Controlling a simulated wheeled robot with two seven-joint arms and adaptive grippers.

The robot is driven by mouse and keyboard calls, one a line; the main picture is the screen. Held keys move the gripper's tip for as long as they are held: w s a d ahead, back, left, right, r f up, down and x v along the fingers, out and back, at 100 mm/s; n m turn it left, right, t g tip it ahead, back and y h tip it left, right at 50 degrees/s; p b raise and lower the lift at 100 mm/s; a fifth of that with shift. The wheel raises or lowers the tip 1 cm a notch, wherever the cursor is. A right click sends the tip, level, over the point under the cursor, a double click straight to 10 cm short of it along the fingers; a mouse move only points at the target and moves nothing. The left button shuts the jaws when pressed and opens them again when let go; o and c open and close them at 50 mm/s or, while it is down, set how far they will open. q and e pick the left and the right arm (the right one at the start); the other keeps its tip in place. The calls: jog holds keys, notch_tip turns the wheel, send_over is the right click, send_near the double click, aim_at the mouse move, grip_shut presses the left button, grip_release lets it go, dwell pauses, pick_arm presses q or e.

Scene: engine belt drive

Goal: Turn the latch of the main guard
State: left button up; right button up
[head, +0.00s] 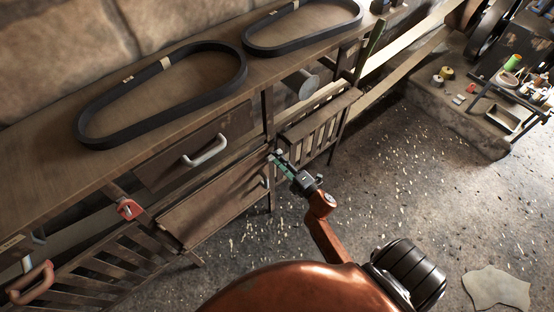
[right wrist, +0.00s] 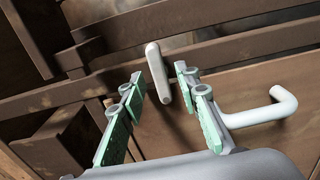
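The latch (right wrist: 157,72) is a pale, rounded bar standing nearly upright in the right wrist view, in front of brown metal rails. My right gripper (right wrist: 158,84) is open, with its green-padded fingers on either side of the latch. Gaps show between the bar and both fingers, so it is not clamped. In the head view my right gripper (head: 280,160) is at the bench front, near the upper right corner of a brown panel, which appears to be the main guard (head: 215,200); it hides most of the latch there. A pale curved handle (right wrist: 265,110) is right of the fingers.
Two black belts (head: 90,120) (head: 255,48) lie on the bench top (head: 40,190). A drawer with a grey handle (head: 205,151) is above the panel. A red part (head: 128,208) and a slatted guard (head: 110,262) are at left.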

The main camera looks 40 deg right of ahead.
jog(key=shift+w, duration=0.25)
jog(key=shift+c, duration=0.7)
grip_shut()
